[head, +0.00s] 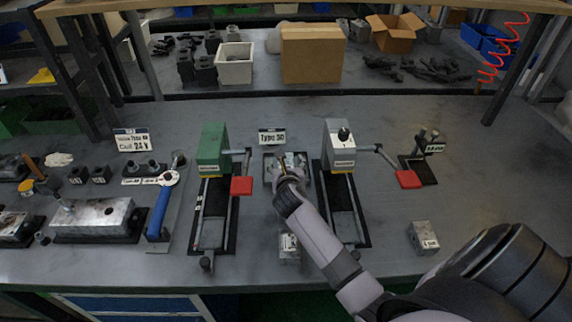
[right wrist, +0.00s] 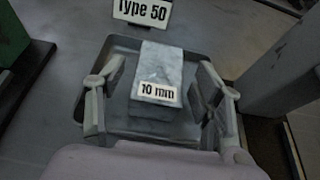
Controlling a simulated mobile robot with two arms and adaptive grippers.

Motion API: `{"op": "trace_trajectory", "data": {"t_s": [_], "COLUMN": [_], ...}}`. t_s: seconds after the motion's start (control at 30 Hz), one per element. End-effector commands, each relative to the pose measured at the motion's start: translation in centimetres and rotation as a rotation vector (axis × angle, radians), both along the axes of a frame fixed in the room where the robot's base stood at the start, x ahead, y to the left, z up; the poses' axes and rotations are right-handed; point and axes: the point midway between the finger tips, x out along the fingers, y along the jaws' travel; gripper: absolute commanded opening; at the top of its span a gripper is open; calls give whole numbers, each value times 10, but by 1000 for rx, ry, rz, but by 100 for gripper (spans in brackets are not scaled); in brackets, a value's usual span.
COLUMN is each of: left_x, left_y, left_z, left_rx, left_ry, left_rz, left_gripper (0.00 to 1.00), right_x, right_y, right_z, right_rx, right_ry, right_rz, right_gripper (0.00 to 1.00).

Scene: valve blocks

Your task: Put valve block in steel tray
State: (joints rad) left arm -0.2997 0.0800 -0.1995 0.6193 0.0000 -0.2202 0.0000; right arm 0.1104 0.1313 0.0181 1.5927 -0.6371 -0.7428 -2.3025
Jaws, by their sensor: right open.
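A grey metal valve block (right wrist: 160,70) labelled "10 mm" sits inside the steel tray (right wrist: 117,62) in the right wrist view. My right gripper (right wrist: 160,108) is open, with one finger on each side of the block and gaps between. In the head view the gripper (head: 290,170) is over the tray (head: 268,171), hiding much of it and the block. Another block (head: 423,236) stands further right. My left gripper is not in view.
A green vise-like fixture (head: 213,150) is left of the tray and a grey one (head: 340,150) right of it, both with red-ended handles. A "Type 50" sign (head: 272,137) stands behind the tray. The bench at the far right is mostly clear.

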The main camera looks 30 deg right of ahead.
Motion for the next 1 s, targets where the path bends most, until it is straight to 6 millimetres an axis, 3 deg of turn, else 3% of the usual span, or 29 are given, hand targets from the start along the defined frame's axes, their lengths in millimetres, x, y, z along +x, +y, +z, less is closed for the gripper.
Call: {"op": "trace_trajectory", "data": {"t_s": [0.23, 0.7, 1.0], "left_x": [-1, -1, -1], "left_y": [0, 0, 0], "left_z": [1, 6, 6], "left_rx": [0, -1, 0], "left_ry": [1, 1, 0], "left_rz": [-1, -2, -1], "left_gripper": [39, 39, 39], "right_x": [-6, -79, -95], "right_y": [4, 48, 58], "right_z": [6, 41, 49], "right_rx": [-1, 1, 0], "right_ry": [0, 0, 0], "right_rz": [0, 2, -1], "right_gripper": [61, 61, 61]}}
